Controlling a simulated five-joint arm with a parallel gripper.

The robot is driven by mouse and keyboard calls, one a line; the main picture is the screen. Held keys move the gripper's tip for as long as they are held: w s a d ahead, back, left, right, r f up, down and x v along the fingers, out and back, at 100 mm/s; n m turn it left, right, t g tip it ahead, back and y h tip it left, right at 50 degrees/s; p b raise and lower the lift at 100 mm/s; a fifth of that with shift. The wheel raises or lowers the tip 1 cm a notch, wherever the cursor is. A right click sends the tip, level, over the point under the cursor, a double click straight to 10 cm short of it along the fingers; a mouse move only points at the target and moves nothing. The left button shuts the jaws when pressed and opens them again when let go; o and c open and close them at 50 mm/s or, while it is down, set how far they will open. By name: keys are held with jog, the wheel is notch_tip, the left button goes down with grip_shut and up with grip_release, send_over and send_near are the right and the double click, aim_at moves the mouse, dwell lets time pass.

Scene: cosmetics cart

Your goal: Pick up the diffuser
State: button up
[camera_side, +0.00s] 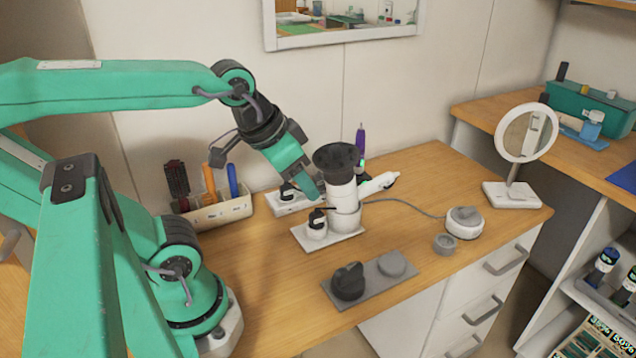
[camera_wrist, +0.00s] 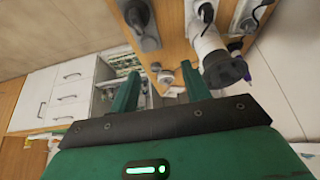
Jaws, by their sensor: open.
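The diffuser appears to be the dark, wide-mouthed bowl (camera_side: 337,157) on top of the upright white dryer-like body (camera_side: 343,195). The bowl also shows right of the fingers in the wrist view (camera_wrist: 226,70), at the end of the white barrel (camera_wrist: 203,38). My gripper (camera_side: 309,188) is just left of the bowl and the white body in the side view, pointing down and to the right. Its two green fingers (camera_wrist: 160,88) are apart with nothing held between them. Whether a finger touches the white body cannot be told.
A white base with a black-knobbed piece (camera_side: 316,224) stands close below my gripper. A grey tray (camera_side: 371,279) holds a dark knob and a grey disc. A corded round device (camera_side: 465,222), a small grey ring (camera_side: 445,244), a mirror (camera_side: 526,133) and a brush holder (camera_side: 222,212) surround it.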

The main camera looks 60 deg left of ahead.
jog(key=w+a+r+g, duration=0.3)
jog(key=w+a+r, duration=0.2)
jog(key=w, duration=0.3)
jog(key=g, duration=0.2)
send_over(337, 145)
jog(key=shift+s+d+r, duration=0.15)
jog(key=shift+s+d, duration=0.05)
jog(key=shift+d, duration=0.15)
jog(key=shift+w+a+g, duration=0.25)
jog(key=shift+a+g, duration=0.05)
jog(key=shift+a, duration=0.05)
jog(key=shift+s+f, duration=0.1)
jog(key=shift+f, duration=3.9)
grip_shut()
jog(key=shift+r, duration=0.2)
